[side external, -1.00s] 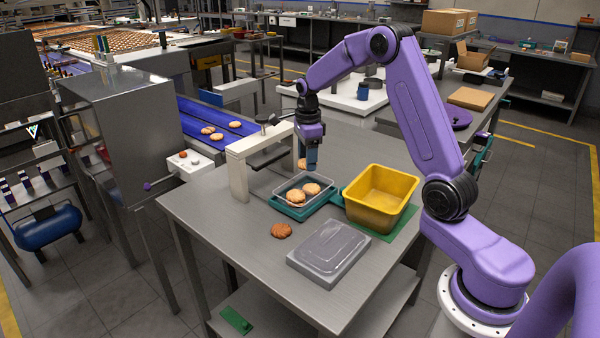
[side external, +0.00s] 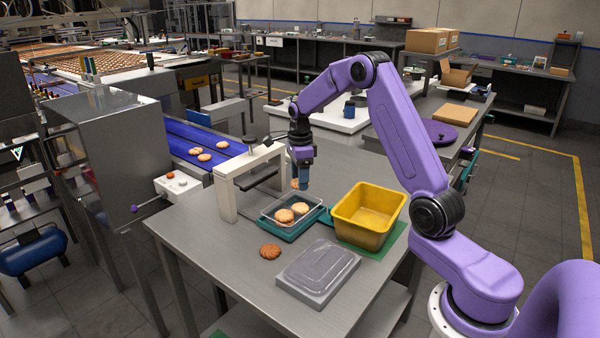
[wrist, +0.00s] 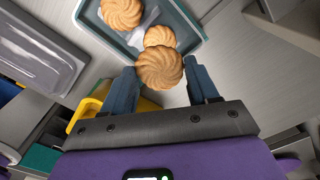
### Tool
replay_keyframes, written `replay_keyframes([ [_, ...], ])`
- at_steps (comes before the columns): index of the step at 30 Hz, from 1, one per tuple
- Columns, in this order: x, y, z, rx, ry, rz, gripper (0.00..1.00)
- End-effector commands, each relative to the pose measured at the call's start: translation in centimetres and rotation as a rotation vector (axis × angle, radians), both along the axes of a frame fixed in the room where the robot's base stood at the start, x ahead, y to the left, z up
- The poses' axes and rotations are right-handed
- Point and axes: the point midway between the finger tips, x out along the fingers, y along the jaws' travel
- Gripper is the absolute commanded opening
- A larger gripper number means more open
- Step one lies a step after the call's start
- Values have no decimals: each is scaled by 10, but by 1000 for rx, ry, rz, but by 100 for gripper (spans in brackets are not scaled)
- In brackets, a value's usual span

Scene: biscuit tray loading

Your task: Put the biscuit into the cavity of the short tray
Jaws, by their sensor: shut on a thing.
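The short tray (side external: 266,214) is clear and sits in a teal holder on the steel table. Two pale biscuits (side external: 284,215) (side external: 302,208) lie in it. My gripper (side external: 301,182) is above the far end of the tray and shut on a biscuit (wrist: 160,67), which shows between the two fingers in the wrist view. In that view the tray (wrist: 196,24) is beyond the held biscuit, which overlaps one lying biscuit (wrist: 160,36). The other lying biscuit (wrist: 122,13) is farther off. The held biscuit appears above the tray; the cavity below it is hidden.
A yellow bin (side external: 345,221) stands right of the tray. A grey lidded box (side external: 318,272) and a darker biscuit (side external: 271,251) lie in front. A pale metal arch (side external: 226,196) stands left, close to the tray. A blue conveyor (side external: 190,139) with biscuits is behind it.

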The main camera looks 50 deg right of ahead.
Motion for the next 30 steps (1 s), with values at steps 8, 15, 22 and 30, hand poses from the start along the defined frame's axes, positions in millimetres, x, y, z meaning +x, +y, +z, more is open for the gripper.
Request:
replay_keyframes([
  [8, -1, 0, -20, 0, 2, 0, 48],
  [15, 0, 0, -36, 0, 2, 0, 48],
  [22, -1, 0, -52, 1, 3, -1, 48],
  [30, -1, 0, -65, 0, 2, 0, 48],
])
